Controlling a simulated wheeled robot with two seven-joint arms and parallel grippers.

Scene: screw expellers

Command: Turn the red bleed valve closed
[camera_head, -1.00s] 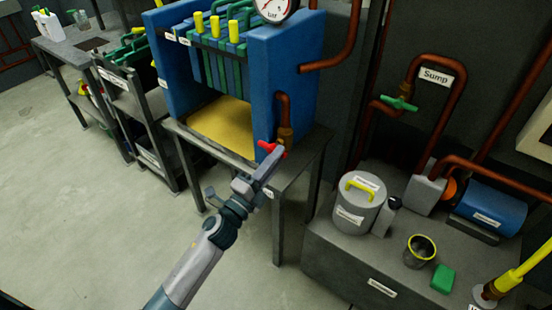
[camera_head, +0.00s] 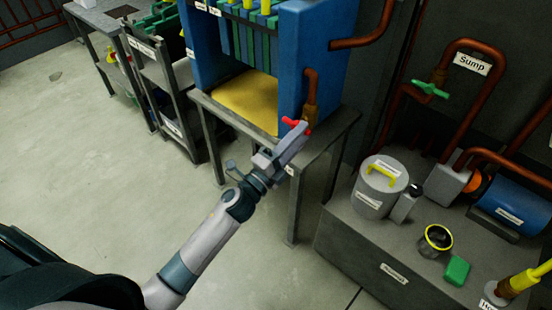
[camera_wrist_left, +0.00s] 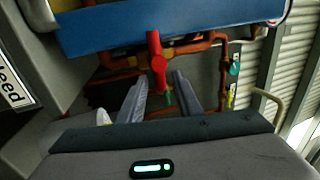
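The red bleed valve (camera_head: 293,122) is a small red handle below a brass fitting and copper pipe, at the front right edge of the blue press. My left gripper (camera_head: 303,130) is right at it, and its fingers partly hide the handle. In the left wrist view the red valve (camera_wrist_left: 156,50) points down the picture towards the gap between the two fingers of the left gripper (camera_wrist_left: 160,84). The fingers are apart, one on each side of the handle's lower end, with a visible gap to it. My right gripper is not in view.
The blue press (camera_head: 292,65) stands on a grey table (camera_head: 340,122) above and beside the gripper. At right, a low grey cabinet (camera_head: 350,240) bears a lidded can (camera_head: 375,195), a dark yellow-rimmed cup (camera_head: 436,241) and a blue cylinder (camera_head: 512,207). Open floor lies at left.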

